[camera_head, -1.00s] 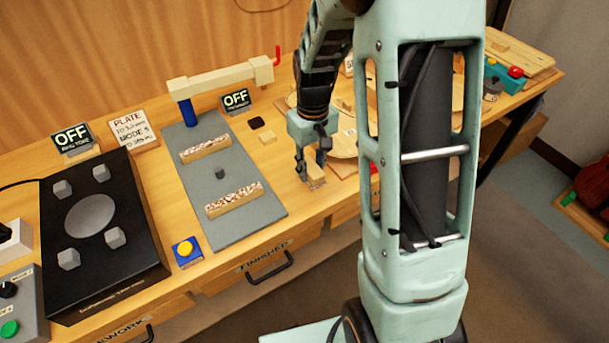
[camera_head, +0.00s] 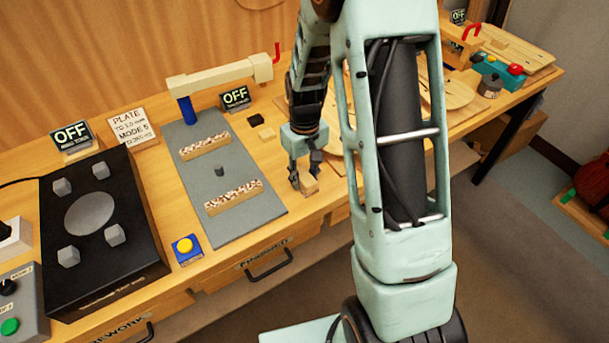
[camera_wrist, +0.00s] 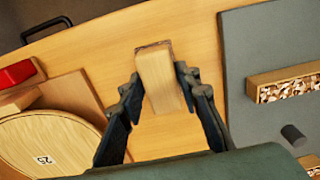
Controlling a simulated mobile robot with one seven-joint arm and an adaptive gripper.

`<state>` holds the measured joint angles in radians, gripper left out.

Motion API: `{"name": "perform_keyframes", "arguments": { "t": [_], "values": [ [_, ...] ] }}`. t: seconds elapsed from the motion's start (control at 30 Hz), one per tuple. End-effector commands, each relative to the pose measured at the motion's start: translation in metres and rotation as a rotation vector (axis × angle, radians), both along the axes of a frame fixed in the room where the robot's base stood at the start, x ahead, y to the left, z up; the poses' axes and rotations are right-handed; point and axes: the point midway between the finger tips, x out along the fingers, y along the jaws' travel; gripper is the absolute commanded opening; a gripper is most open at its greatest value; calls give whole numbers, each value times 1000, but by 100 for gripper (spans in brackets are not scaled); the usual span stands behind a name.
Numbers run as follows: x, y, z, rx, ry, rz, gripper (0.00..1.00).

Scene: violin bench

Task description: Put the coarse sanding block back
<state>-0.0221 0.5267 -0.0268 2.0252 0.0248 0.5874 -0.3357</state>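A small pale wooden sanding block (camera_head: 309,188) is at the front edge of the bench, right of the grey mat. It shows between my fingers in the wrist view (camera_wrist: 160,80), with a thin brown layer at its far end. My gripper (camera_head: 305,177) points down, and its two fingers lie close against the block's sides in the wrist view (camera_wrist: 158,82). Whether the block touches the bench top is hard to tell. A dark small block (camera_head: 256,120) and a light small block (camera_head: 267,133) lie behind, near the OFF sign. No grit label is readable.
The grey mat (camera_head: 240,222) holds two speckled strips (camera_head: 233,197) and a small dark peg. A round wooden plate marked 25 (camera_wrist: 45,145) and a red part (camera_wrist: 15,74) lie on the gripper's other side. Bare bench surrounds the block.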

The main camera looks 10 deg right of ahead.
Motion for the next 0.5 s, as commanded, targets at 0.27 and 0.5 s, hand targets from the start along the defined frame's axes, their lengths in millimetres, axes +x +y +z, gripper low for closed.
{"name": "perform_keyframes", "arguments": {
  "t": [0.27, 0.5],
  "values": [
    [-1, 0, 0, 1, 1, 0, 44],
    [1, 0, 11, 1, -2, 0, 44]
  ]
}}
